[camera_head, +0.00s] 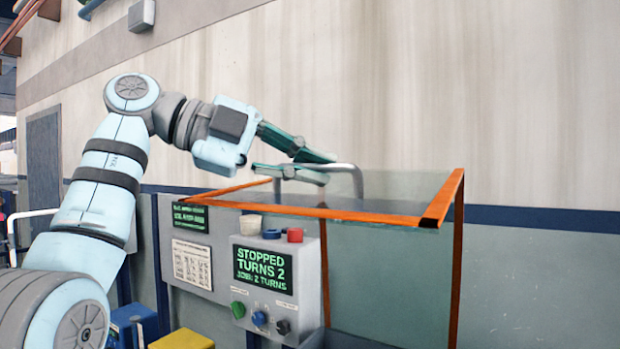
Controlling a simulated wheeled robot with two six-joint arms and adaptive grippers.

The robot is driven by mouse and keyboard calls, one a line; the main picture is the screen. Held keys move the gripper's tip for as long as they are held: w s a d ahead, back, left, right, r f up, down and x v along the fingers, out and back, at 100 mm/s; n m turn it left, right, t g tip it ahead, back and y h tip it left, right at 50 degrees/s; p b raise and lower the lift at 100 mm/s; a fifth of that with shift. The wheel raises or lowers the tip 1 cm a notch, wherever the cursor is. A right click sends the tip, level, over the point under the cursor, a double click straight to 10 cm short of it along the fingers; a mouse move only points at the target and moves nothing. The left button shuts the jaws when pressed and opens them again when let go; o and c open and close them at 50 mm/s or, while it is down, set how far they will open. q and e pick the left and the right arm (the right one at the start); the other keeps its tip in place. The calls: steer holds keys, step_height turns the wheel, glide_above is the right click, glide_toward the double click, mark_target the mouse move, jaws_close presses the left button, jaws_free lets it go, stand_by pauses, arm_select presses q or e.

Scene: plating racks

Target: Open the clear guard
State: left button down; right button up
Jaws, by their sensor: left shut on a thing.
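The clear guard (400,190) is a see-through panel with orange edging, at the middle right in the head view. Its top lies roughly level above a see-through front; I cannot tell how far it is raised. A grey bar handle (357,180) stands up from the panel. My left gripper (327,169) reaches in from the left and is shut on the handle, one dark green finger above the bar and one below. The fingers hide part of the bar. My right gripper is not in view.
A grey control box (310,270) below the guard has a green-lit screen (264,270) reading "STOPPED TURNS 2", knobs, and a red button (295,235) on top. Yellow (182,340) and blue (133,325) bins stand at lower left. A bare wall (450,80) is behind.

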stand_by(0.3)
arm_select(q)
steer(key=c, duration=1.9)
jaws_free()
steer(key=shift+w, duration=0.1)
steer(key=shift+o, duration=1.1)
steer(key=shift+w+a+f, duration=0.1)
steer(key=shift+w, duration=0.05)
